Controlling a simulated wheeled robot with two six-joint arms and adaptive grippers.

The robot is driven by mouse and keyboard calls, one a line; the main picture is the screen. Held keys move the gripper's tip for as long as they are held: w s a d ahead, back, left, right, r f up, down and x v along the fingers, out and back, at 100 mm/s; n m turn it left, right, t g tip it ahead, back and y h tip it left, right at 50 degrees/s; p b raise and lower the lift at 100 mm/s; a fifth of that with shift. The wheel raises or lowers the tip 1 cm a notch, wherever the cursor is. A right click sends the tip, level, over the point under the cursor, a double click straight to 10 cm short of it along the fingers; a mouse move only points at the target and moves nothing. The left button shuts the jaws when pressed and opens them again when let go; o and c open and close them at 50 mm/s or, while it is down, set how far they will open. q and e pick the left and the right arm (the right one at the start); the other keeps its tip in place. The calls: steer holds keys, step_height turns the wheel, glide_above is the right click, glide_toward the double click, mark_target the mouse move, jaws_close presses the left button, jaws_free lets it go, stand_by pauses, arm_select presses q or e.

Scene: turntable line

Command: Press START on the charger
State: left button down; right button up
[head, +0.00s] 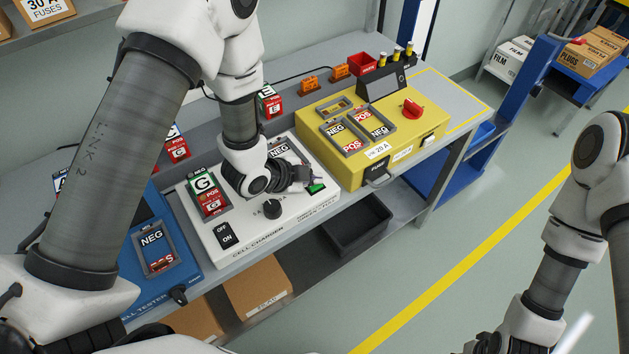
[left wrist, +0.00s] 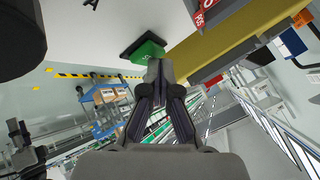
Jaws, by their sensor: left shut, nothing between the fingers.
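The white cell charger (head: 285,225) stands on the bench between a blue tester and a yellow unit. Its green button (head: 317,188) is at the front right of its top, mostly beyond my left gripper. My left gripper (head: 308,176) is shut and empty, its tips right at the button. In the left wrist view the green button (left wrist: 148,50) sits in a dark frame, and the closed fingertips (left wrist: 158,66) overlap its near edge. I cannot tell whether they touch it. Any lettering on the button is unreadable. My right gripper is out of frame.
A black knob (head: 272,208) and an ON/OFF switch (head: 226,235) are on the charger top. A cell (head: 207,194) sits in its left slot. The yellow unit (head: 350,165) stands close to the right. A black bin (head: 357,224) is below the bench edge.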

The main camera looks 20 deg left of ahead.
arm_select(q)
steer(key=shift+r+p, duration=0.4)
steer(key=shift+r, duration=0.3)
step_height(320, 180, up, 5)
steer(key=p, duration=0.4)
steer(key=shift+f, duration=0.1)
stand_by(0.5)
